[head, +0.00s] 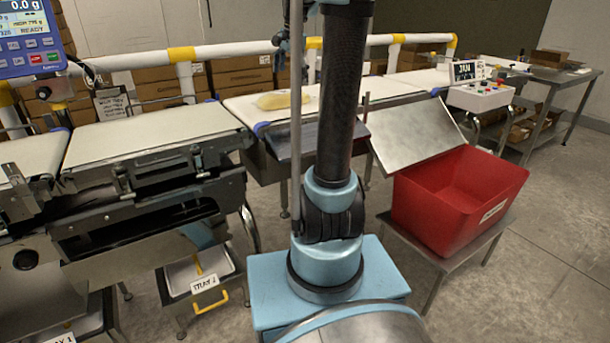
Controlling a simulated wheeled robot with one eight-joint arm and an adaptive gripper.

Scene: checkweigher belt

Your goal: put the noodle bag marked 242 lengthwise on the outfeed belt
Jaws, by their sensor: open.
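A pale yellow bag (278,101) lies on a white belt section (240,108) at the back, just left of my arm. It looks like a noodle bag, but no number can be read on it. The bag's long side runs roughly left to right in the picture. The belt line continues to the right behind my arm, as another white section (425,79). No label tells which section is the outfeed belt.
A red bin (460,190) stands on a low table at right, beside a sloping metal plate (415,135). A wider belt (150,138) lies at left, with a drawer (205,280) marked TRAY 2 below. White-and-yellow guard rails (225,50) run behind. A control box (480,95) stands at right.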

